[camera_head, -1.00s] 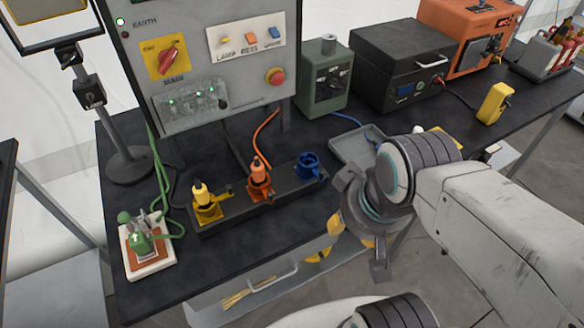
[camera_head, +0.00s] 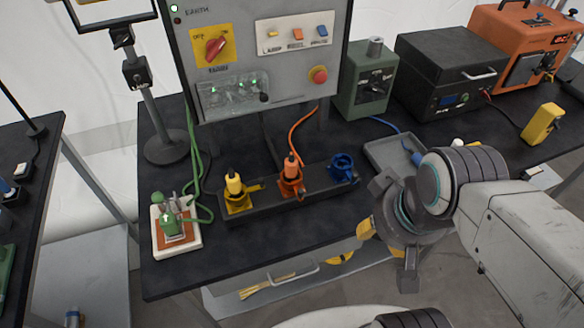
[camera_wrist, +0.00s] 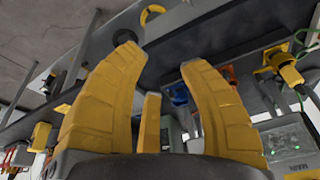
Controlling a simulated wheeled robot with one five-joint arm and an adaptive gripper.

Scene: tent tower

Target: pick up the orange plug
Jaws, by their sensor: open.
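The orange plug (camera_head: 291,168) stands upright in the middle orange socket of a black rail on the bench, with an orange cable behind it. A yellow plug (camera_head: 234,184) is to its left and an empty-looking blue socket (camera_head: 343,167) to its right. My gripper (camera_head: 366,230) is at the bench's front edge, right of and nearer than the orange plug, apart from it. In the wrist view my gripper's yellow fingers (camera_wrist: 165,75) are spread with nothing between them. A bit of orange (camera_wrist: 229,75) shows beyond the right finger, mostly hidden by it.
A grey control panel (camera_head: 330,40) stands behind the rail. A grey tray (camera_head: 385,150) is right of it, near my arm. A green plug on a white base (camera_head: 175,226) is at the left. The bench front (camera_head: 270,235) before the rail is clear. A drawer hangs below.

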